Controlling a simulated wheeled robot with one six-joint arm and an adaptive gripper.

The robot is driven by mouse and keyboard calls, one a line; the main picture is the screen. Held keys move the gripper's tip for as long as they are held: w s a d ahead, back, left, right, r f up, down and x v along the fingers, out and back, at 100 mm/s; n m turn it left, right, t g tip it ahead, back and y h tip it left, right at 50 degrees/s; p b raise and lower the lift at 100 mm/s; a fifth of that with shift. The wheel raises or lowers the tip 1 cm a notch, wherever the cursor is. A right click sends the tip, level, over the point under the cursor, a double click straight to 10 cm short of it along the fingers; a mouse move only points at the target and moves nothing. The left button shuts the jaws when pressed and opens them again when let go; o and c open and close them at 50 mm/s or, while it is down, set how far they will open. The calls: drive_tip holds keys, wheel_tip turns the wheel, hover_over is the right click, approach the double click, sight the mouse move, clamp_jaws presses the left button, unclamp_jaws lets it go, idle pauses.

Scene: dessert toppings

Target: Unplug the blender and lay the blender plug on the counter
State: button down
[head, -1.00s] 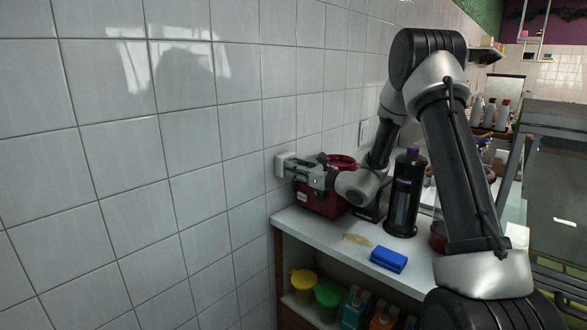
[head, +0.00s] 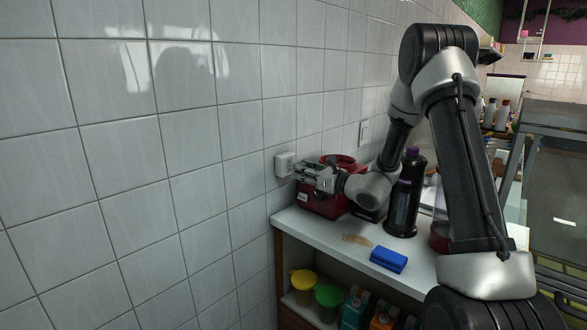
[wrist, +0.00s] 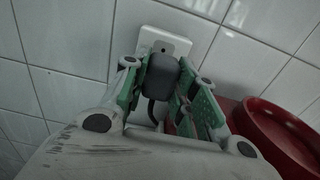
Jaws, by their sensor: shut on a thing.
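The dark grey blender plug (wrist: 163,78) is between the fingers of my gripper (wrist: 160,88), which is shut on it. Its dark cord (wrist: 153,112) hangs below it. The white wall outlet (wrist: 176,42) is just beyond the plug in the wrist view, with a socket hole showing. In the head view, my gripper (head: 299,172) is a little to the right of the outlet (head: 283,164), with a small gap between them. The plug seems out of the socket; its prongs are hidden. The white counter (head: 308,230) is below my gripper. I cannot tell for certain which appliance is the blender.
A red appliance (head: 318,202) stands close behind and below my gripper; its round red top also shows in the wrist view (wrist: 280,130). A black bottle (head: 404,200), a blue block (head: 388,260) and a tan flat patch (head: 356,240) are on the counter. The front left counter is bare.

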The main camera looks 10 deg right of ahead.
drive_tip(key=shift+v, duration=1.35)
drive_tip(key=shift+s+d+g+h, duration=0.15)
drive_tip(key=shift+s+g+h, duration=0.35)
drive_tip(key=shift+g+h, duration=0.35)
drive_tip(key=shift+s+d+g+h, duration=0.2)
drive_tip(key=shift+s+g+h, duration=0.35)
drive_tip(key=shift+g, duration=0.55)
drive_tip(key=shift+s+d+g+h, duration=0.15)
drive_tip(key=shift+s+g+h, duration=0.3)
drive_tip(key=shift+g+h, duration=0.4)
drive_tip(key=shift+s+y, duration=0.1)
drive_tip(key=shift+y, duration=0.15)
drive_tip(key=shift+s, duration=2.05)
